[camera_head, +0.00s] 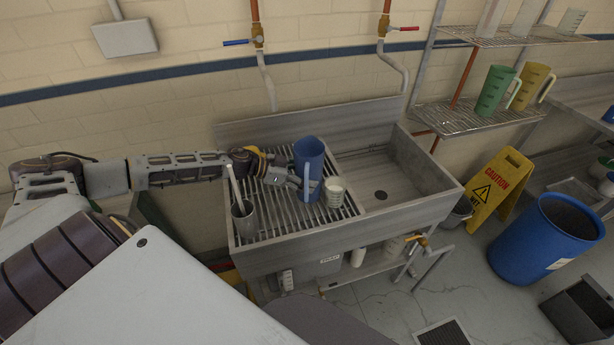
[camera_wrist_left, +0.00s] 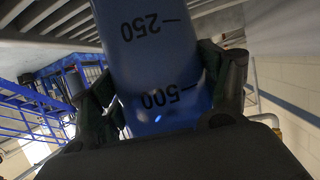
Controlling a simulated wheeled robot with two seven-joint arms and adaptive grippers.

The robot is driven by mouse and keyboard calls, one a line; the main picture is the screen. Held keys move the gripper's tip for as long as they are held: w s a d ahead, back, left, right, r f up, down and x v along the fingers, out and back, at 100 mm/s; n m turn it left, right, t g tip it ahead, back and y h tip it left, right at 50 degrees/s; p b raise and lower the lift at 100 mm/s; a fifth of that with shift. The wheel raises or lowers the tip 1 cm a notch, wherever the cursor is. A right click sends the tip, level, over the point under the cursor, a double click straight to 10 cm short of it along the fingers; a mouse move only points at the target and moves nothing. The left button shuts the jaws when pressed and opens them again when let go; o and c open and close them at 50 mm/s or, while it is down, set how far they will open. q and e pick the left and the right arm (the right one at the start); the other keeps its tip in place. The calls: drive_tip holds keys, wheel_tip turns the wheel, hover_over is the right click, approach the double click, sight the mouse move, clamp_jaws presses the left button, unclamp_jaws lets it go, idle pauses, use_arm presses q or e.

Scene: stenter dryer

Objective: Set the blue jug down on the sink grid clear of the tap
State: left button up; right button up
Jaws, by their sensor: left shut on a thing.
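The blue jug (camera_head: 309,160) is upright over the sink grid (camera_head: 284,218), near the grid's right part. I cannot tell whether its base touches the bars. My left gripper (camera_head: 287,178) reaches in from the left and is shut on the jug. In the left wrist view, the jug (camera_wrist_left: 158,70) fills the middle with its 250 and 500 marks, between the two dark fingers of the gripper (camera_wrist_left: 165,95). My right gripper is not in view.
A white cup (camera_head: 334,191) stands on the grid close to the jug's right. A grey container (camera_head: 244,218) with a white stick stands at the grid's left. The sink basin (camera_head: 400,184) is empty at right. A second tap with a red handle (camera_head: 403,28) hangs above it.

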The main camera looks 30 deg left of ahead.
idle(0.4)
use_arm(q)
drive_tip(key=o, duration=1.5)
drive_tip(key=shift+f, duration=0.15)
drive_tip(key=shift+s+a, duration=0.15)
drive_tip(key=shift+v, duration=1)
drive_tip(key=p+v, duration=0.7)
drive_tip(key=shift+s+r, duration=0.15)
drive_tip(key=shift+r, duration=0.1)
